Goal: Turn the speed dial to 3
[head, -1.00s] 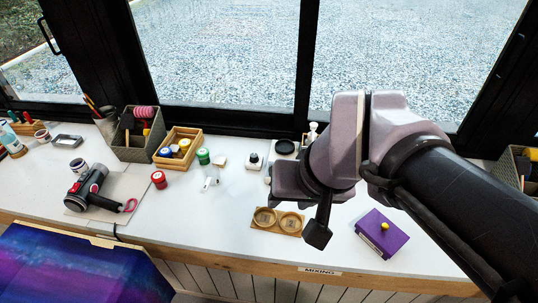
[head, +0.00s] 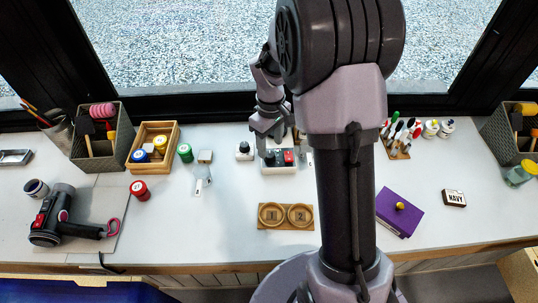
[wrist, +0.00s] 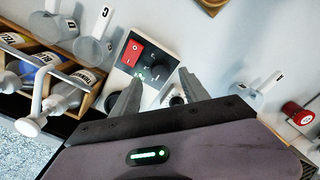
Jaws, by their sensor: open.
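The speed dial (wrist: 157,72) is a round black knob with marks around it on a white control box (wrist: 124,68), beside a red rocker switch (wrist: 134,50). The dial's setting is too small to read. In the head view the white box (head: 272,170) stands behind the two-ring board, with the red switch (head: 289,157) on top. My gripper (head: 270,135) is over the box. In the wrist view my gripper (wrist: 157,88) is open and empty, with its fingers apart on either side of the dial's direction. Whether they touch the dial cannot be told.
A small black-topped white piece (head: 244,151) stands just left of the box. A wooden rack with bottles (wrist: 62,95) and lettered paddles (wrist: 95,45) lie close by. The two-ring board (head: 286,216) and purple box (head: 399,212) are nearer the front.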

